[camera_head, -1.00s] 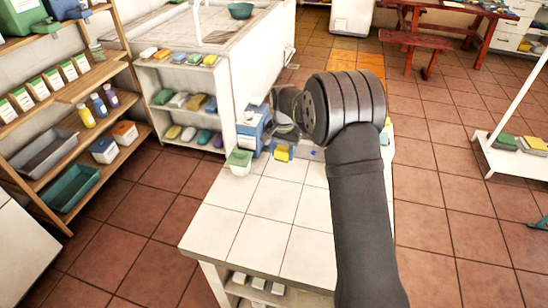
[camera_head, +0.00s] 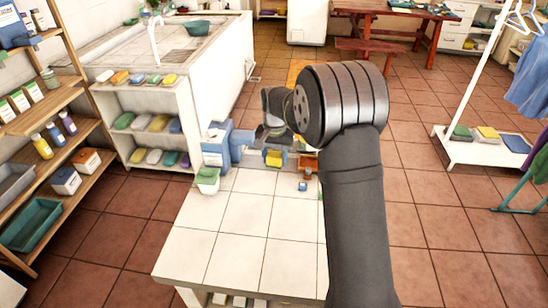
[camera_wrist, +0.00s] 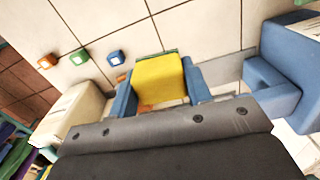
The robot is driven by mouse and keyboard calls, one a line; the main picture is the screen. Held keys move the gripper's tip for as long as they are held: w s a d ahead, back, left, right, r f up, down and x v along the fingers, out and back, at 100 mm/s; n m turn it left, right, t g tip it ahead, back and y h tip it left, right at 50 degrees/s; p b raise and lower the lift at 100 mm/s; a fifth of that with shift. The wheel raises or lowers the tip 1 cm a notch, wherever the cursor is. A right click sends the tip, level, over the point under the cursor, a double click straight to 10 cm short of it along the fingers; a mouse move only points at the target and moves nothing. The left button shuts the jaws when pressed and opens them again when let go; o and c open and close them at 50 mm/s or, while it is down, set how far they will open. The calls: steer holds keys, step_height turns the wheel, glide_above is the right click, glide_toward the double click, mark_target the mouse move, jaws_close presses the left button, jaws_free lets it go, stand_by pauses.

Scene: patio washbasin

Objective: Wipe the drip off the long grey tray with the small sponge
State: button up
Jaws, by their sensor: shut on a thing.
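The small sponge (camera_wrist: 160,80), yellow with a thin green layer on its far edge, is between the two blue fingers of my gripper (camera_wrist: 162,88) in the wrist view. My gripper is shut on it. The sponge also shows in the head view (camera_head: 274,158), over the far end of the white tiled counter. The long grey tray (camera_wrist: 222,72) shows as a flat grey strip right of the sponge, partly hidden by my gripper. A small orange-brown spot (camera_wrist: 121,77) shows left of the sponge; I cannot tell whether it is the drip. Contact between sponge and tray cannot be told.
A blue container (camera_head: 215,145) and a white tub with a green top (camera_head: 207,180) stand left of the gripper.

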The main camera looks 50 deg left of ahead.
steer(key=w+a+f, duration=0.3)
steer(key=w+a, duration=0.4)
steer(key=a, duration=0.3)
steer(key=shift+w+f, duration=0.2)
steer(key=shift+f, duration=2.65)
step_height(320, 180, down, 2)
steer(key=shift+d+f, duration=0.1)
steer(key=shift+f, duration=0.05)
steer(key=shift+w+d+f, duration=0.1)
steer(key=shift+w+d, duration=0.5)
steer(key=shift+c, duration=0.8)
steer(key=shift+w+d, duration=0.8)
steer(key=shift+s+a, duration=1.25)
steer(key=shift+a, duration=0.05)
steer(key=shift+s+a+r, duration=0.2)
steer(key=shift+r, duration=0.05)
step_height(320, 180, up, 8)
steer(key=shift+w, duration=0.1)
